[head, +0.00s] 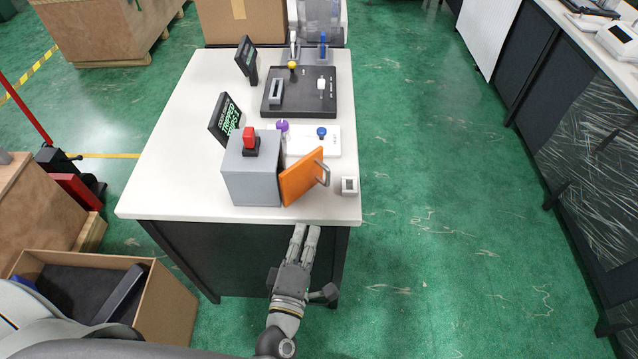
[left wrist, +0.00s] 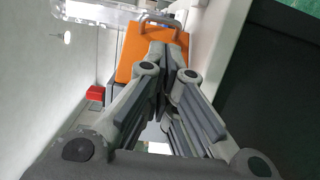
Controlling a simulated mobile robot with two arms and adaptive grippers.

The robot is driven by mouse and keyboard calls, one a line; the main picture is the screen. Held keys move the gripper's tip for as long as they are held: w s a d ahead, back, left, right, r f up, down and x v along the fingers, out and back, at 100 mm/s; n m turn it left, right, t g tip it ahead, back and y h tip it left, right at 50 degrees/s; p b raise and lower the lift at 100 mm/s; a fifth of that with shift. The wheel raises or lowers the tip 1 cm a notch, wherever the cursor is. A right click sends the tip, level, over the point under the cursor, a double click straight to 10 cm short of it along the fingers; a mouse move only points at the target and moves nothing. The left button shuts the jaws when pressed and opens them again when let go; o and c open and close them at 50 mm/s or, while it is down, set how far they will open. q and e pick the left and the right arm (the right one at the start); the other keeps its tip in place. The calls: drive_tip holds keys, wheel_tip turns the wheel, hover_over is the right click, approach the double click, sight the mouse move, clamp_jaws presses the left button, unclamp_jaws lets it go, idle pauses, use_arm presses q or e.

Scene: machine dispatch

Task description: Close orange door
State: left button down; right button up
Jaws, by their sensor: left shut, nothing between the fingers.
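The orange door (head: 303,177) is on the right side of a grey box (head: 250,175) on the white table. It stands partly open, swung out towards the front right, with a metal handle (head: 322,173) on its outer face. My left gripper (head: 306,230) is shut and empty, just off the table's front edge, below and in front of the door. In the left wrist view the shut fingers (left wrist: 168,50) overlap the orange door (left wrist: 135,45), and its handle (left wrist: 160,20) shows beyond the tips. Contact cannot be told. My right gripper is not in view.
A red button (head: 249,138) tops the grey box. Behind are purple and blue knobs, a black panel (head: 318,95) and two small screens. An open cardboard box (head: 170,305) stands at lower left. Green floor is clear at right.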

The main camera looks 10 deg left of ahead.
use_arm(q)
drive_tip(key=p, duration=0.3)
approach(310, 183)
drive_tip(key=w+d+r, duration=0.2)
drive_tip(key=w, duration=0.1)
drive_tip(key=w+d+r, duration=0.1)
drive_tip(key=w, duration=0.1)
drive_tip(key=shift+r, duration=0.3)
drive_tip(key=shift+w+f, duration=0.15)
drive_tip(key=shift+w, duration=0.6)
drive_tip(key=shift+a, duration=0.1)
